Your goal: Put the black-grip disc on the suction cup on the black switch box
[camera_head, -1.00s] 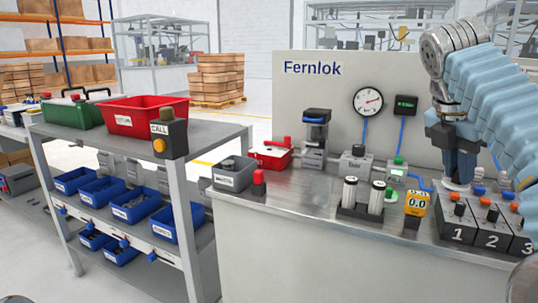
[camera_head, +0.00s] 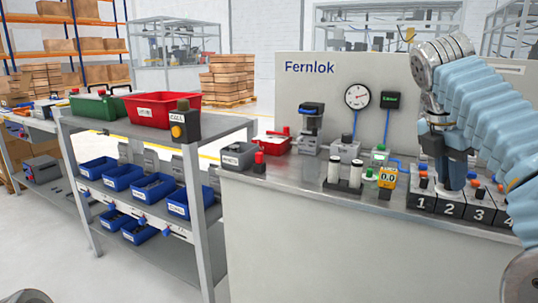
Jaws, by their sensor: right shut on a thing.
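My right gripper (camera_head: 453,178) is at the right, pointing down over the row of black switch boxes, around the boxes marked 2 and 3. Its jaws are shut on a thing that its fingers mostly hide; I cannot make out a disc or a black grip. The black switch boxes (camera_head: 421,204) stand side by side at the bench's front right, numbered 1 to 4, with small coloured knobs on top. I cannot make out a suction cup on any of them. My left gripper is not in view.
A yellow meter (camera_head: 388,179) and a holder with two white cylinders (camera_head: 355,172) stand left of the boxes.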

